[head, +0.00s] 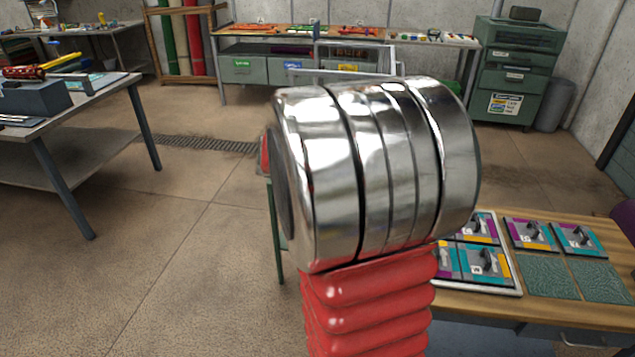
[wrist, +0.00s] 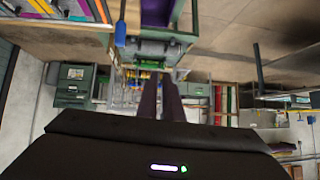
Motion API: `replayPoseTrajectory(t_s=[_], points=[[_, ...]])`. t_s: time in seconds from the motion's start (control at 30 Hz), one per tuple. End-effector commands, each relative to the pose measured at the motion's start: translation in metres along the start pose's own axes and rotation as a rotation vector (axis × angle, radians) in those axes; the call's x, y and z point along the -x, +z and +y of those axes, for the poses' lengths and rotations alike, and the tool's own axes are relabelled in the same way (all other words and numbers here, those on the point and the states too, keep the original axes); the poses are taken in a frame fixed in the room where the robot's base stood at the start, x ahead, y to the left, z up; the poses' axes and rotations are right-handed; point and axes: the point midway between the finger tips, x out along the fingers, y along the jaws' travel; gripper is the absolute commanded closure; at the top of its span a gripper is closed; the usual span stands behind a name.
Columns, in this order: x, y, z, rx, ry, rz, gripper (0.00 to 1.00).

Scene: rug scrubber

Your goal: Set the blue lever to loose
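A small blue piece on a thin grey stem (wrist: 120,34) shows near the top of the wrist view, beside a wooden table edge. It looks like the blue lever, but it is too small to read its setting. I cannot make out the lever in the head view, where my silver and red arm covers the middle. My gripper (wrist: 161,84) shows in the wrist view as two dark fingers close together with a thin gap. I see nothing held between them. They are apart from the blue piece.
A wooden table (head: 550,312) at the right holds several small panels with dark levers (head: 484,262). A grey bench (head: 110,90) stands at the left, with tools on it. Shelving and a green cabinet (head: 515,75) line the back. Open floor (head: 180,240) lies at left of centre.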

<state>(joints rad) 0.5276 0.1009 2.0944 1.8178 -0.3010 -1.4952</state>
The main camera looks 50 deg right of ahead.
Motion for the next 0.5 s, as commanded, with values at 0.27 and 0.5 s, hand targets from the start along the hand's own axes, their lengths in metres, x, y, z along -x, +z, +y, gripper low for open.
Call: replayPoseTrajectory(t_s=[0.27,0.5], points=[[0.098,-0.005,-0.11,0.112,-0.372,0.084,1.0],[0.191,0.039,-0.168,0.243,-0.636,0.026,1.0]])
